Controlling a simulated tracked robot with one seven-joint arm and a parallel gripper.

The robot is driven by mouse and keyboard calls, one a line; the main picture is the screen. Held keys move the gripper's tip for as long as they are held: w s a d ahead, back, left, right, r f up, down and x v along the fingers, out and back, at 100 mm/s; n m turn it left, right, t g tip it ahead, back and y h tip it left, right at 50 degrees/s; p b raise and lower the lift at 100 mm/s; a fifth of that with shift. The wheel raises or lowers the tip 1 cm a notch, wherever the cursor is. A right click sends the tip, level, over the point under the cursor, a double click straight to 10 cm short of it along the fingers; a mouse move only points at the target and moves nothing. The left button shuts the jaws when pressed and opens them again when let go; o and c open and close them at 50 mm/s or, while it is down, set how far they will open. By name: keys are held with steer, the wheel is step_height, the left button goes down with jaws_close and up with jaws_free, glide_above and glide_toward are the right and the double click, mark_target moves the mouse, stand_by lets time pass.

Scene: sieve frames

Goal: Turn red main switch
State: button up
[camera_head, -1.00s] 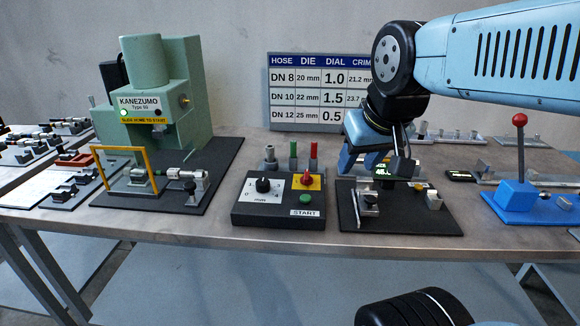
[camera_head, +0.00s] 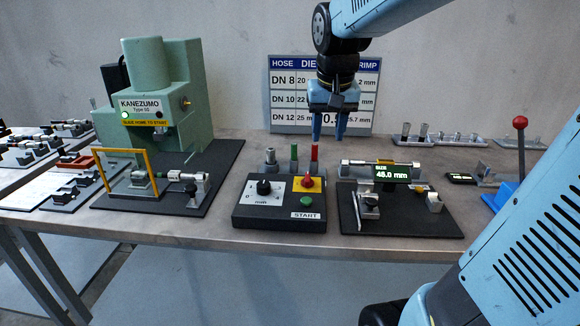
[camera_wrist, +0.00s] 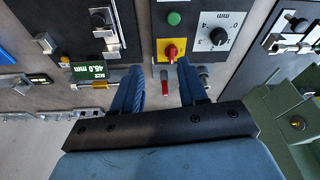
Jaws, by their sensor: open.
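The red main switch (camera_head: 309,182) is a small red knob on a yellow plate (camera_head: 316,188), at the back right of the black control box (camera_head: 257,216). In the wrist view the red knob (camera_wrist: 171,51) lies just beyond the fingertips, between their lines. My gripper (camera_head: 328,137) is open and empty, pointing down in front of the chart, above and slightly right of the switch and clear of it. Its two blue fingers also show in the wrist view (camera_wrist: 160,76).
Red (camera_head: 314,158), green (camera_head: 294,158) and grey posts stand behind the box. A dial (camera_head: 264,187) and green start button (camera_head: 306,201) share its top. A gauge displaying 45.0 mm (camera_head: 392,174) stands right; a green press (camera_head: 180,90) stands left.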

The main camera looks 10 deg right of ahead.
mark_target(308, 177)
steer(key=w+f+m+g, duration=0.1)
steer(key=w+f, duration=0.2)
steer(key=w, duration=0.4)
steer(key=w+f+m+g, duration=0.15)
steer(key=w+f, duration=0.25)
steer(key=w, duration=0.4)
steer(key=shift+n, duration=0.35)
steer(key=f, duration=1.3)
steer(key=shift+s+d+f, duration=0.1)
steer(key=shift+d+f, duration=0.05)
steer(key=shift+d, duration=0.1)
steer(key=shift+c, duration=0.2)
